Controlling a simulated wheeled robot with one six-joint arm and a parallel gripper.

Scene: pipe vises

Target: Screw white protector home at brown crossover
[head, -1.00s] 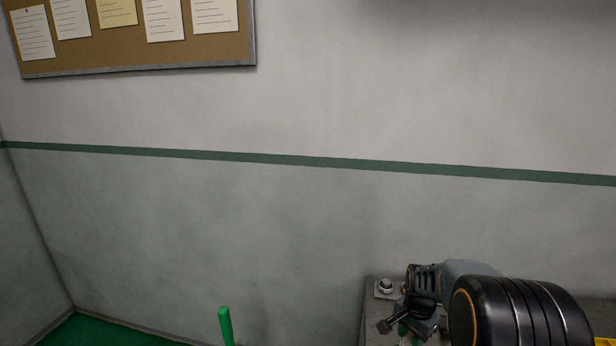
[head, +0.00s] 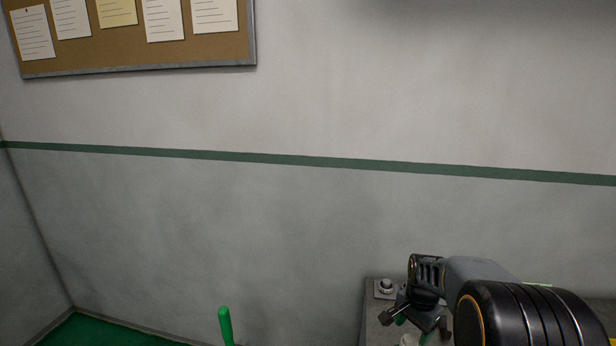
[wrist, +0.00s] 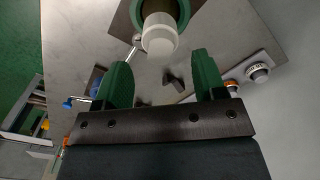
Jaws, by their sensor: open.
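The white protector (wrist: 160,38) is a pale, round-ended cap near the top middle of the wrist view. It sits at the end of a pipe piece whose brownish side (wrist: 154,6) shows a little inside a green ring-shaped vise (wrist: 183,14). I cannot tell how deep the protector sits. My gripper (wrist: 159,60) is open, its two green fingers apart with nothing between them. The protector lies just beyond the fingertips, roughly midway between them. In the head view my gripper (head: 418,312) is over the bench, and a pale round top (head: 408,340) shows below it.
The grey bench (head: 372,318) carries a round knob (head: 386,287) at its back left corner. A green rod (head: 226,325) stands left of the bench. Blue-handled and orange items (wrist: 68,103) show at the left of the wrist view.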

